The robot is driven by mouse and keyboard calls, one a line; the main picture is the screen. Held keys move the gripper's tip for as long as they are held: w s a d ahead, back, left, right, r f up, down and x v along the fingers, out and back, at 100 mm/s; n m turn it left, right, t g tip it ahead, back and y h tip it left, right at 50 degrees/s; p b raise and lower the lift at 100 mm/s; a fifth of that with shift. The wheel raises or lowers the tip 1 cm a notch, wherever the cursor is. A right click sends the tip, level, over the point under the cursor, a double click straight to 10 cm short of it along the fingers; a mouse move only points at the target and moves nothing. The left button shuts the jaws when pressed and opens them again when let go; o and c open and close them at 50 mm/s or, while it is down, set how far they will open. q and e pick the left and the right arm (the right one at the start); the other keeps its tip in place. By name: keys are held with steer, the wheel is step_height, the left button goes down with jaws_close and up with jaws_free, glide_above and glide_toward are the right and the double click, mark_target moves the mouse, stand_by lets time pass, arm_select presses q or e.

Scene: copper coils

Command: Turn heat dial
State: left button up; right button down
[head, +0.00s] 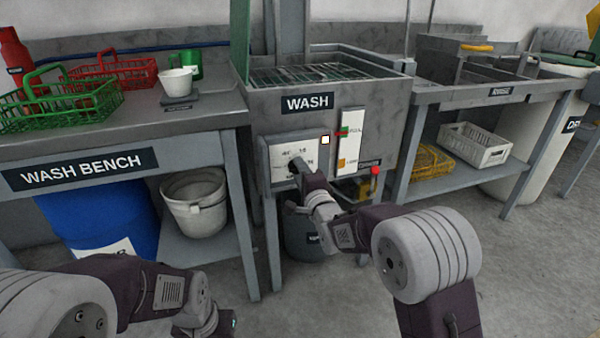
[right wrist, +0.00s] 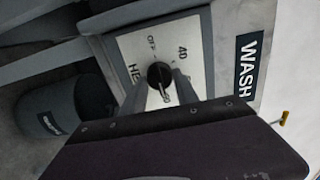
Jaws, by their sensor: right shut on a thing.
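The heat dial is a black round knob on a white plate (head: 283,151) on the front of the grey wash unit. In the right wrist view the knob (right wrist: 159,75) sits on its plate (right wrist: 133,45) with OFF and 40 readable. A pale mark on the knob points toward the bottom of that picture, where another number is partly hidden by my fingers. My right gripper (head: 297,166) is shut on the knob; its fingers also flank it in the right wrist view (right wrist: 161,92). My left arm shows at the lower left, but its fingers are out of sight.
A small lit square (head: 325,140), a gauge strip (head: 351,139) and a red knob (head: 376,170) sit right of the plate. A grey bucket (right wrist: 52,112) stands below. The wash bench (head: 115,145) is at left, the rinse bench (head: 480,95) at right.

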steer(key=shift+f, duration=0.15)
steer(key=c, duration=0.9)
jaws_free()
steer(key=shift+c, duration=0.2)
steer(key=b+v, duration=0.1)
steer(key=v, duration=0.8)
steer(key=shift+b, duration=0.3)
